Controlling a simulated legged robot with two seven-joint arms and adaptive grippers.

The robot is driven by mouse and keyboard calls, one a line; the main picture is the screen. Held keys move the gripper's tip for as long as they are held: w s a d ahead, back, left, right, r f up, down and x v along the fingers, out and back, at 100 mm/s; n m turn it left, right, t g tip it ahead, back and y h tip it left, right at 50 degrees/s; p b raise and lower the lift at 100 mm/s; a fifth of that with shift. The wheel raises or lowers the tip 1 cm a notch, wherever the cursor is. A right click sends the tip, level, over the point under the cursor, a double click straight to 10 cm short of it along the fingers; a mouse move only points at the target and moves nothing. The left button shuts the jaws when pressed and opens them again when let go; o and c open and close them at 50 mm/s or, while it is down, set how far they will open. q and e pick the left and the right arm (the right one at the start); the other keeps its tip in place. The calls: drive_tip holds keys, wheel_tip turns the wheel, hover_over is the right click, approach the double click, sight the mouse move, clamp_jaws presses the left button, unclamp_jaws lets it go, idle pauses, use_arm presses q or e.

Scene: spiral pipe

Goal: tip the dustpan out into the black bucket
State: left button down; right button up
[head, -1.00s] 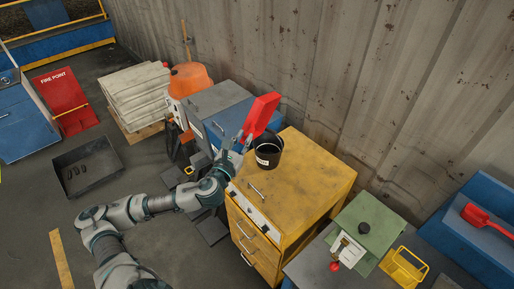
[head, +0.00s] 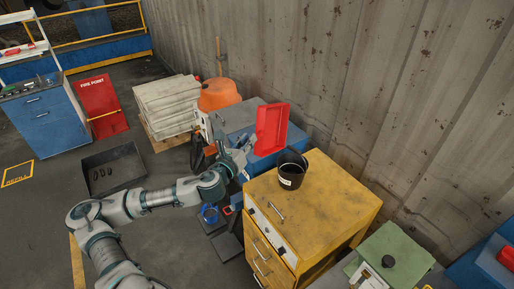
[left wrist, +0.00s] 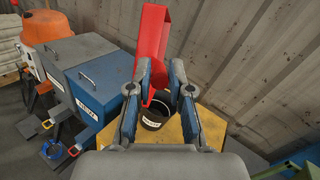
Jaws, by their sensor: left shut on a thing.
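The red dustpan (head: 271,130) is held up on edge in the head view, with its hollow face showing. It is above and a little left of the black bucket (head: 290,171) in the picture. My left gripper (head: 243,154) is shut on its handle end. In the left wrist view, the dustpan (left wrist: 150,42) rises between the gripper's fingers (left wrist: 161,78), and the bucket (left wrist: 153,117) shows below, upright with a white label. The bucket's inside is dark, and I cannot tell what it holds. My right gripper is not in view.
The bucket stands on a yellow drawer cabinet (head: 325,199). Blue and grey boxes (left wrist: 99,76) and an orange container (head: 219,95) stand to the left. A corrugated wall (head: 340,80) rises close behind. A green-topped object (head: 397,250) is at lower right.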

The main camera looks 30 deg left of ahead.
use_arm(q)
drive_tip(key=a+f+n+g+h+b, duration=0.1)
drive_tip(key=a+f+n+b, duration=0.4)
drive_tip(key=a+n+b, duration=0.4)
drive_tip(key=a, duration=0.5)
drive_tip(key=shift+w+f, duration=0.15)
drive_tip(key=shift+w, duration=0.05)
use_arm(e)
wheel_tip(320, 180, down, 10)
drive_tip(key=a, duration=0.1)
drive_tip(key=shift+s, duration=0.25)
use_arm(q)
drive_tip(key=shift+h, duration=0.3)
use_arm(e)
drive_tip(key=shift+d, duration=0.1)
